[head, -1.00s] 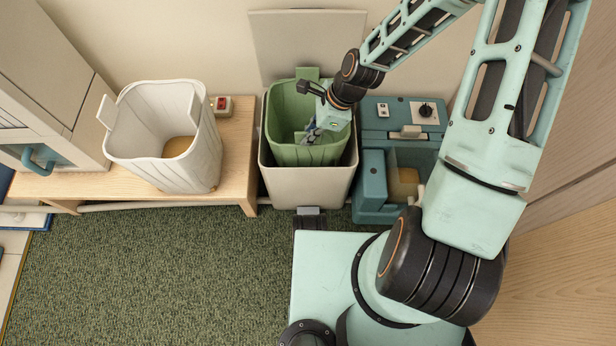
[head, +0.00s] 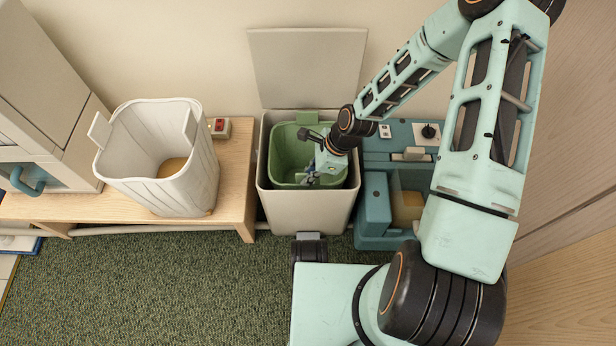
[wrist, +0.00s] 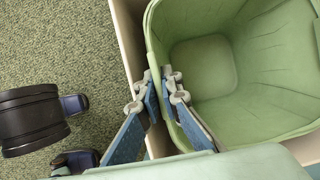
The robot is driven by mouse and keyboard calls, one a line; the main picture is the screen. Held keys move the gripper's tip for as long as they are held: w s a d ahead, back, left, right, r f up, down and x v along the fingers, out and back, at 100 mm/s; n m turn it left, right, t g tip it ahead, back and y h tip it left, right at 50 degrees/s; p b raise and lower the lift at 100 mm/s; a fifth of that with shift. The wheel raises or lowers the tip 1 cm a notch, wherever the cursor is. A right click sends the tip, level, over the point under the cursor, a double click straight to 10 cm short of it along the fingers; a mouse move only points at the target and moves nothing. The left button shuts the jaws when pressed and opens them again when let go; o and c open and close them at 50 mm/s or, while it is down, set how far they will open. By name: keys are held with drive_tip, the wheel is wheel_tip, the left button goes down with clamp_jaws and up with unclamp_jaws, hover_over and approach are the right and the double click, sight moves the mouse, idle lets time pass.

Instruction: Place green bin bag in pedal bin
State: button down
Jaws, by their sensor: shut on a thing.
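The green bin bag (head: 288,152) is an open, stiff-looking liner with raised tabs. It sits upright inside the cream pedal bin (head: 308,214), its rim near the level of the bin's rim. The bin's lid (head: 308,68) is up against the wall. In the wrist view my gripper (wrist: 158,88) has one finger on each side of the green bag's wall (wrist: 205,70). The bin's rim (wrist: 127,35) runs just outside the bag. The bag's underside is hidden.
A white bin bag (head: 160,170) stands on the wooden bench (head: 235,170) to the left, with a small red-switched box (head: 219,128) behind it. A teal unit (head: 375,205) stands close on the bin's right. Green carpet (head: 180,285) is clear in front.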

drive_tip(key=shift+f+b, duration=0.3)
drive_tip(key=shift+f, duration=0.35)
drive_tip(key=c, duration=2.4)
unclamp_jaws()
drive_tip(key=shift+r, duration=0.4)
drive_tip(key=p+v, duration=0.5)
drive_tip(key=v, duration=0.7)
drive_tip(key=shift+r, duration=0.3)
